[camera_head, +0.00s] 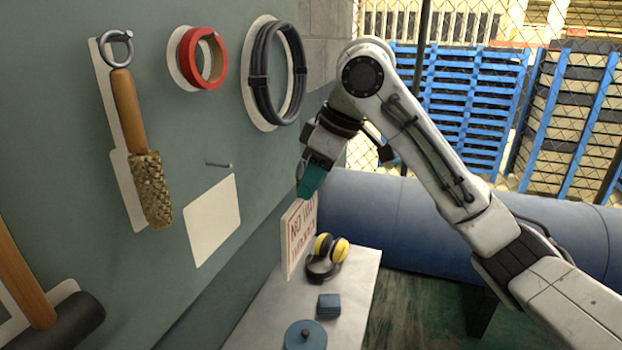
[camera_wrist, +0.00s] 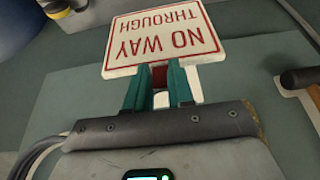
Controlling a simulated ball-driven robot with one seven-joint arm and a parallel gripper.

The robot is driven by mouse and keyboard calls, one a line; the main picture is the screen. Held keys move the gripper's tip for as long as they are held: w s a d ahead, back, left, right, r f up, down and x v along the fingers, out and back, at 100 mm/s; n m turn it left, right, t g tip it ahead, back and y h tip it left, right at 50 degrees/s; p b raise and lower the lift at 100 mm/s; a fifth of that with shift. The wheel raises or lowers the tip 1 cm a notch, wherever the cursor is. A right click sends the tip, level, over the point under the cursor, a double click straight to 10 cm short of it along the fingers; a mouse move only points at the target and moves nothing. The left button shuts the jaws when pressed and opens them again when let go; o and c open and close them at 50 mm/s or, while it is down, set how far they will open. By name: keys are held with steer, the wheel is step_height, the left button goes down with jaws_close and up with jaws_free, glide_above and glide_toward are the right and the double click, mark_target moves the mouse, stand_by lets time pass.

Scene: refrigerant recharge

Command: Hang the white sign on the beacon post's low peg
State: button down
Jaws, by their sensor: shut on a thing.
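The white sign (camera_head: 299,236) has a red border and red letters reading "NO WAY THROUGH". It hangs below my gripper (camera_head: 309,188), in front of the board and beside the shelf's left edge. In the wrist view the sign (camera_wrist: 165,43) appears upside down. The teal fingers of my gripper (camera_wrist: 160,86) are shut on its near edge, at a small red-brown part. I cannot make out a beacon post or its low peg in either view.
A green-grey board (camera_head: 170,60) carries a brush (camera_head: 135,140), red tape (camera_head: 202,58), a black hose coil (camera_head: 274,75) and a bare peg (camera_head: 218,165) above a blank white patch. Yellow earmuffs (camera_head: 328,255), a blue block (camera_head: 329,305) and a blue disc (camera_head: 305,336) occupy the shelf (camera_head: 268,305).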

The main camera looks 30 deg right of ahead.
steer(key=shift+r, duration=0.15)
steer(key=s+d+p, duration=0.3)
steer(key=s+d, duration=0.2)
steer(key=s, duration=0.2)
steer(key=shift+s+d, duration=0.15)
stand_by(1.2)
